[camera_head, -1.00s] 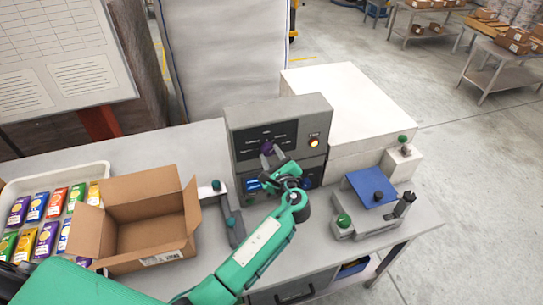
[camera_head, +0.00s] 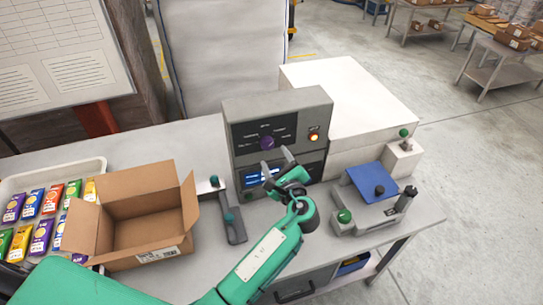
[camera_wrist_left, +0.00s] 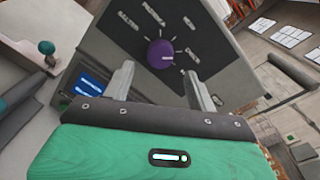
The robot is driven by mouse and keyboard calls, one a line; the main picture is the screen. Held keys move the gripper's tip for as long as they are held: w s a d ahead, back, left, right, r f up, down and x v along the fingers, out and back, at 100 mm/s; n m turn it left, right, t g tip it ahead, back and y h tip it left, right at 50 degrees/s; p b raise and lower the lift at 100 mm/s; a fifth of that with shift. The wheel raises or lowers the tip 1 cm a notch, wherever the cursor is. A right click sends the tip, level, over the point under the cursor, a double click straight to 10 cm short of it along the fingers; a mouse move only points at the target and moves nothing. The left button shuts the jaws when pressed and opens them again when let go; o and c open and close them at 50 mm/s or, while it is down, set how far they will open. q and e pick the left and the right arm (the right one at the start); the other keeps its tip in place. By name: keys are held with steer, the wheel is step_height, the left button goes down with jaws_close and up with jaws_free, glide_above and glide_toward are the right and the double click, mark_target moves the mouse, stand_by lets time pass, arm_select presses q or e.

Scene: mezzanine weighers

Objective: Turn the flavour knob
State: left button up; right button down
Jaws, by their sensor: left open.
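The purple flavour knob (camera_head: 267,143) sits on the dark dial panel of the grey control box (camera_head: 230,120), with labels around it. In the left wrist view the knob (camera_wrist_left: 160,53) shows whole, with a pale pointer mark and labels on the panel. My left gripper (camera_head: 277,160) is open, in front of the box and just below and to the right of the knob. In the left wrist view its two fingers (camera_wrist_left: 162,82) stand apart, with the knob beyond and between them, not gripped. My right gripper is not in view.
A lit orange button (camera_head: 313,136) is right of the knob, and a blue screen (camera_head: 262,175) is below. An open carton (camera_head: 150,255) and a tray of coloured packets (camera_head: 95,165) are at left. A device with a blue plate (camera_head: 366,180) stands at right.

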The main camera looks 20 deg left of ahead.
arm_select(q)
steer(key=b+v, duration=0.3)
steer(key=v, duration=0.6)
steer(key=shift+d, duration=0.1)
